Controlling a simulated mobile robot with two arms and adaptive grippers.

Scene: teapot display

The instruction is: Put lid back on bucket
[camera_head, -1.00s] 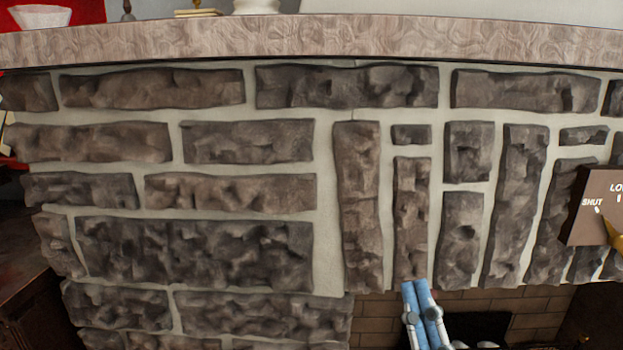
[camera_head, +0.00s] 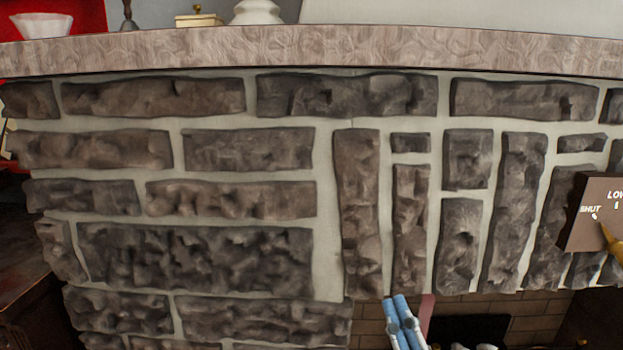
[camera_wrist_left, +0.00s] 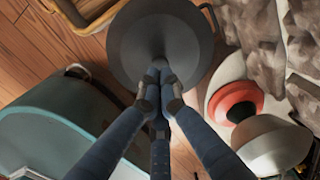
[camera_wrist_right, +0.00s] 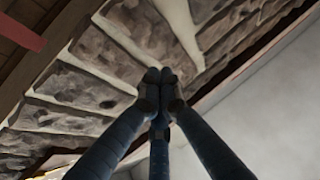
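In the left wrist view, my left gripper (camera_wrist_left: 160,78) has its fingers together at the middle of a dark grey round lid (camera_wrist_left: 128,45), apparently on its knob, which the fingertips mostly hide. A wood-coloured rim (camera_wrist_left: 95,22) shows partly behind the lid, and a large teal container (camera_wrist_left: 55,125) stands at the left; I cannot tell which is the bucket. My right gripper (camera_wrist_right: 160,76) is shut and empty in the right wrist view. Its blue fingers (camera_head: 401,300) show low in the head view, before the fireplace. My left gripper is outside the head view.
A stone fireplace wall (camera_head: 330,230) fills the head view under a mantel (camera_head: 300,48). A brown damper plate (camera_head: 585,225) is at the right. In the left wrist view, an orange and black object (camera_wrist_left: 236,100) and a pale rounded object (camera_wrist_left: 270,143) stand at the right, near the stones.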

